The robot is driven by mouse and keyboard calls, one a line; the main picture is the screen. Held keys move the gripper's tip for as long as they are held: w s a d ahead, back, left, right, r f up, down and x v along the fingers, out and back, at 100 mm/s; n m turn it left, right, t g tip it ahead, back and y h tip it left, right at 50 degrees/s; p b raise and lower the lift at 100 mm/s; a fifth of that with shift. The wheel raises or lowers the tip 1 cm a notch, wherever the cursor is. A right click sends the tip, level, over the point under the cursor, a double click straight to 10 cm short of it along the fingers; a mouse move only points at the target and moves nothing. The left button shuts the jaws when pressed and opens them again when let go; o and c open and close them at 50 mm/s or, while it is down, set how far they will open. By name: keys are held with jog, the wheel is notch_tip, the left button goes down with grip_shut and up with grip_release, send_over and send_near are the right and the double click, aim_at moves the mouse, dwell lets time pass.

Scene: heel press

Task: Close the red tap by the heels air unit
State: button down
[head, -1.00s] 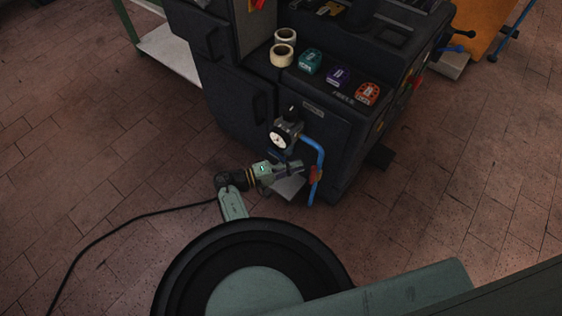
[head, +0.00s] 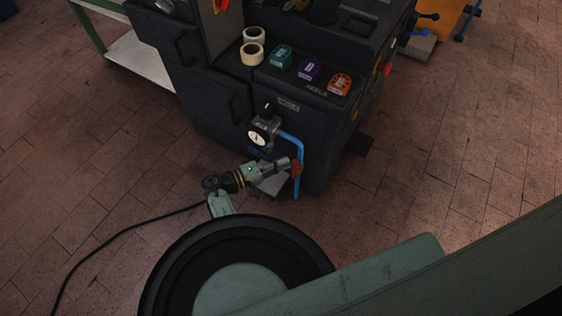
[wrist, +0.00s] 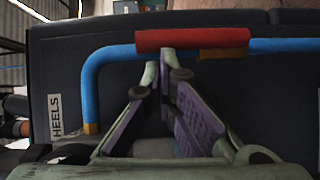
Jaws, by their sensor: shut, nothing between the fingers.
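The red tap (head: 296,168) sits on the blue air pipe (head: 301,149) at the front of the dark machine. In the wrist view its red handle (wrist: 190,39) lies along the blue pipe (wrist: 110,54), with a brass-coloured body (wrist: 222,54) partly showing under it. The heels air unit, with its round white gauge (head: 258,136), is up and left of the tap. A HEELS label (wrist: 56,116) shows in the wrist view. My gripper (head: 287,163) is shut and empty, its fingertips (wrist: 166,70) right by the handle's edge. I cannot tell whether they touch it.
The dark machine (head: 215,98) stands behind the tap. Two tape rolls (head: 252,54) and green, purple and orange boxes (head: 339,84) rest on its ledge. A green-framed table (head: 140,60) is at the upper left. The tiled floor (head: 420,190) at right is clear.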

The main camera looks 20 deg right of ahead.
aim_at(294, 166)
jog(key=shift+s+d+r+m+y+p, duration=0.2)
jog(key=shift+s+m+y+p, duration=0.05)
jog(key=shift+m+y+p, duration=0.05)
jog(key=shift+s+d+r+m+y+p, duration=0.3)
jog(key=shift+s+m+p, duration=0.15)
jog(key=shift+m, duration=0.15)
jog(key=shift+s+d+r+m+t+y+p, duration=0.1)
jog(key=shift+s+d+m+t+y+p, duration=0.2)
jog(key=shift+s+d+m+y+p, duration=0.4)
jog(key=shift+s+d+f+m+t+y+b, duration=0.3)
jog(key=shift+s+d+m+t+y, duration=0.35)
jog(key=shift+s+m+y, duration=0.4)
jog(key=shift+s+d+f+m+t+y+b, duration=0.3)
jog(key=shift+s+d+m+t+y, duration=0.35)
jog(key=shift+m, duration=0.5)
jog(key=shift+s, duration=0.2)
